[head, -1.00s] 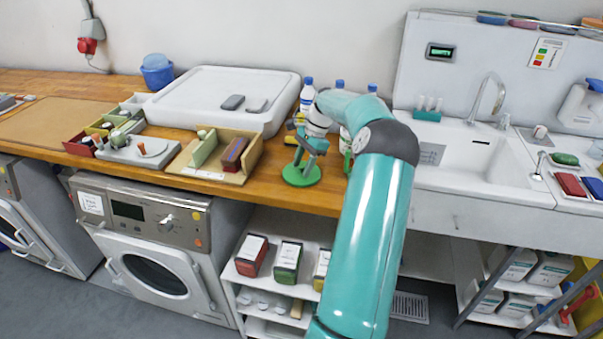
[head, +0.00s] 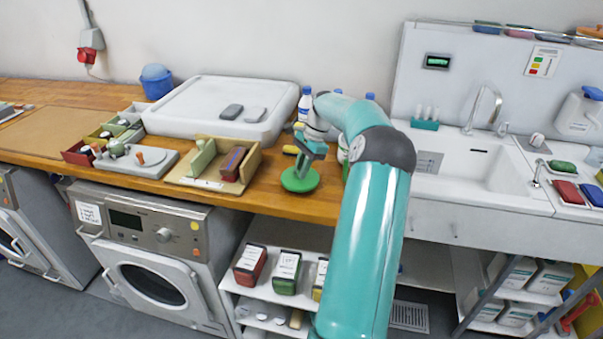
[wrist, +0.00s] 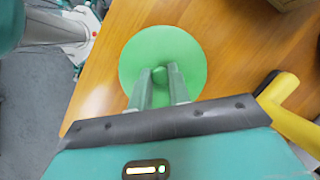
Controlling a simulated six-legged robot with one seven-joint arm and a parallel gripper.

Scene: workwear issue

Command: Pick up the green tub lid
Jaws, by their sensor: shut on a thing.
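The green tub lid (head: 300,179) is a round disc with a small knob in its middle. It is over the wooden counter near the front edge, below my gripper (head: 303,168). In the wrist view the lid (wrist: 188,50) fills the top middle, and my gripper (wrist: 160,76) has its two fingers closed on the knob. Whether the lid touches the counter or hangs just above it, I cannot tell.
A cardboard box (head: 208,183) with several items stands left of the lid. A yellow-handled tool (wrist: 290,122) lies close to the right in the wrist view. White bottles (head: 306,101) stand behind my gripper. The sink (head: 468,165) is at right.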

